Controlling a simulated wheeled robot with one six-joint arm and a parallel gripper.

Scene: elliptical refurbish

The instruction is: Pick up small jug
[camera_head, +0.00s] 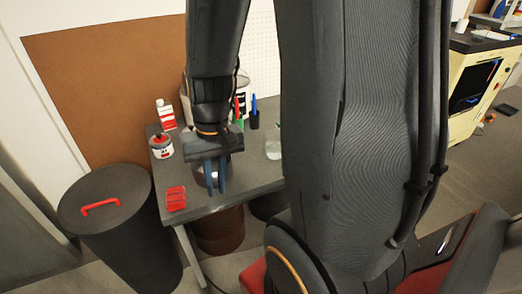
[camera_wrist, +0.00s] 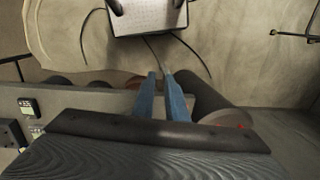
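My gripper (camera_head: 216,190) has two blue fingers and points down over the grey table. In the wrist view the fingers (camera_wrist: 160,74) are a small way apart, with nothing seen between them. A pale, translucent vessel (camera_head: 273,149) stands farther right on the table, partly hidden by my arm. No jug can be made out for sure.
On the table (camera_head: 180,222) are a red-and-white bottle (camera_head: 166,114), a red-and-white can (camera_head: 161,146) and a red rack (camera_head: 176,197). A blue-handled tool (camera_head: 254,112) stands behind. A dark bin (camera_head: 120,225) with a red handle is at left. A brown bucket (camera_head: 219,232) sits below.

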